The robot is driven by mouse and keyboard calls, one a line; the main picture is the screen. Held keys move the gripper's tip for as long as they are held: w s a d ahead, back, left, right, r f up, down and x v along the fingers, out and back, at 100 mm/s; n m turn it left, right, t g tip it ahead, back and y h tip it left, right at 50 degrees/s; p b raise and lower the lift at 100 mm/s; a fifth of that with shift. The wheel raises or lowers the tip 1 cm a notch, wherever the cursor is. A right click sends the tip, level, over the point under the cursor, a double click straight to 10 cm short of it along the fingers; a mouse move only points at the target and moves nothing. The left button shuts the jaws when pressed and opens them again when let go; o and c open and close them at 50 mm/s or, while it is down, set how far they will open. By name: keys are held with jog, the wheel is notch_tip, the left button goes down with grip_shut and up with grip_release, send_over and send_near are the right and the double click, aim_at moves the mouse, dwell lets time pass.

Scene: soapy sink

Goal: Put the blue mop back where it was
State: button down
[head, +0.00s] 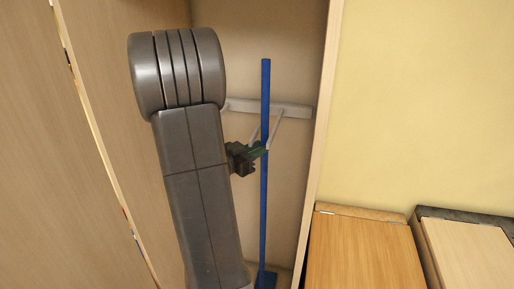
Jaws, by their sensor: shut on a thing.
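The blue mop (264,210) stands upright inside a tall wooden closet, with its blue foot low at the closet floor. Its handle passes a pale wall rack (295,109) with two light prongs (273,132) on the closet's back wall. The handle appears between or beside the prongs; I cannot tell which exactly. My grey arm hides part of the closet's left side and back wall.
The closet's left side or door (40,150) and its right edge (321,140) flank my arm closely. To the right are a yellow wall (430,90) and wooden cabinets with an orange-brown front (362,255) and a paler front (470,255).

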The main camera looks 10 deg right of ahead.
jog(key=c, duration=1.3)
grip_release()
jog(key=shift+o, duration=0.2)
jog(key=shift+f+b, duration=0.3)
jog(key=shift+b, duration=0.05)
jog(key=b+v, duration=0.2)
jog(key=v, duration=1.1)
jog(key=shift+s+a+r, duration=0.25)
jog(key=shift+a+r, duration=0.05)
jog(key=shift+a, duration=0.05)
